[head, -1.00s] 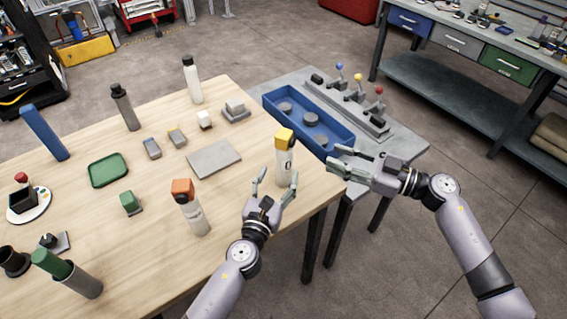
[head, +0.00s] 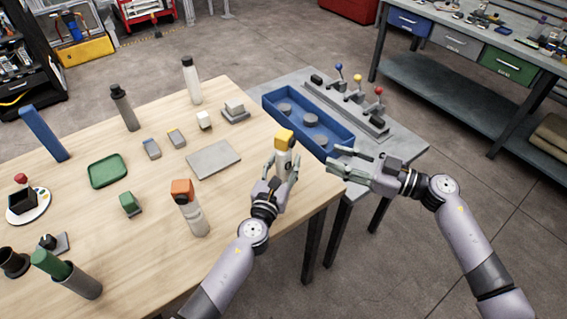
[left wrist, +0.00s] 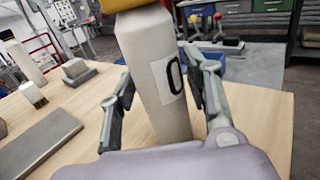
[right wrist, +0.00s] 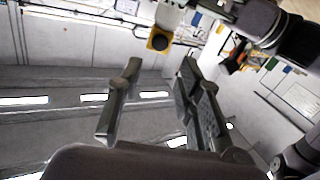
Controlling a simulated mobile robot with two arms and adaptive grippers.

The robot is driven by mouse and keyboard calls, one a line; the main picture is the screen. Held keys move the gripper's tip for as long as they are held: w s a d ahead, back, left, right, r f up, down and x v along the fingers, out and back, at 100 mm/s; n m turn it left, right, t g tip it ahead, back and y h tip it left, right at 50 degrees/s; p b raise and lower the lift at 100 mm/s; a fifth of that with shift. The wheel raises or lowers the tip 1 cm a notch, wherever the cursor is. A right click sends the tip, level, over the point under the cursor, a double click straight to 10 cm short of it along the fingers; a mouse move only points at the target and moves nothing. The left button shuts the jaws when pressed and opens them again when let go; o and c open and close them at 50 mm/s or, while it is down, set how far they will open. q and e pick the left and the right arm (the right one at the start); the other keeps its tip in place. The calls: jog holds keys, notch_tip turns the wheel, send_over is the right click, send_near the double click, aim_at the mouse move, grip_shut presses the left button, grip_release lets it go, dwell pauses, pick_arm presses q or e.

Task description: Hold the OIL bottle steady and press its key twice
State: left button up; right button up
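The white bottle with the yellow top (head: 284,137) stands upright near the table's right edge. It fills the middle of the left wrist view (left wrist: 158,75), where a black "O" or "0" mark shows on its label. My left gripper (head: 281,172) is open, with one finger on each side of the bottle body and gaps still visible. My right gripper (head: 340,162) is open and empty, to the right of the bottle beyond the table edge. The bottle's yellow top with a dark round spot shows in the right wrist view (right wrist: 159,40).
An orange-topped bottle (head: 189,207) stands to the left of my left gripper. A grey plate (head: 213,159) lies behind it. A blue tray (head: 308,121) and a lever panel (head: 345,105) are on the grey side table. Free floor lies to the right.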

pick_arm(q)
grip_shut()
pick_arm(e)
grip_shut()
dwell(0.5)
dwell(1.3)
